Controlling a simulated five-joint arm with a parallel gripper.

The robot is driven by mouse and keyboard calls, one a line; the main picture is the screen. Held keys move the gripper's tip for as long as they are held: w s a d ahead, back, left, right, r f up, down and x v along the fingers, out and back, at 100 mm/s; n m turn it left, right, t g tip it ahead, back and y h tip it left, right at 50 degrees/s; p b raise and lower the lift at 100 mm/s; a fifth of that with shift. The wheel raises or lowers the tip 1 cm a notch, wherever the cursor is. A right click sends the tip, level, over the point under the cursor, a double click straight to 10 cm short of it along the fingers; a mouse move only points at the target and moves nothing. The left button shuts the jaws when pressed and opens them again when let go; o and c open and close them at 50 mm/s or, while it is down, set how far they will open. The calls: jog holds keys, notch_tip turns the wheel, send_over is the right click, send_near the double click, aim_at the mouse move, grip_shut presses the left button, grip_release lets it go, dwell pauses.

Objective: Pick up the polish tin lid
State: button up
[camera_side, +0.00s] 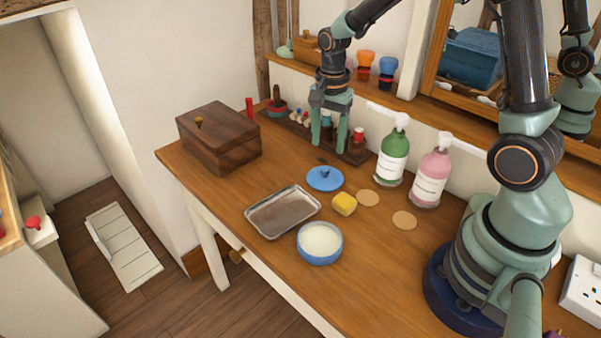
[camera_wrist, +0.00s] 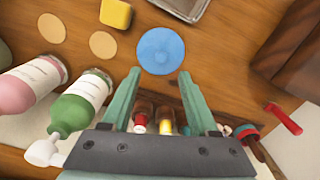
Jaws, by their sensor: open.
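The polish tin lid (camera_side: 324,179) is a flat blue disc with a small knob, lying on the wooden table. In the wrist view the blue lid (camera_wrist: 160,51) lies just beyond my fingertips. An open blue tin (camera_side: 320,243) with pale contents stands nearer the table's front edge. My gripper (camera_side: 328,143) points down, open and empty, above the table behind the lid, near the wooden rack. In the wrist view my gripper (camera_wrist: 160,75) shows two green fingers apart, with nothing between the tips. The gap in height between fingertips and table is hard to tell.
A yellow sponge (camera_side: 344,204) and a metal tray (camera_side: 283,212) lie close to the lid. A green bottle (camera_side: 392,155) and a pink bottle (camera_side: 431,178) stand to the right, a wooden box (camera_side: 218,138) to the left. A rack (camera_side: 355,152) with small bottles runs along the back.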

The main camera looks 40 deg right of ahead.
aim_at(325, 169)
notch_tip(325, 169, down, 8)
jog(key=shift+f, duration=0.1)
dwell(0.4)
grip_shut()
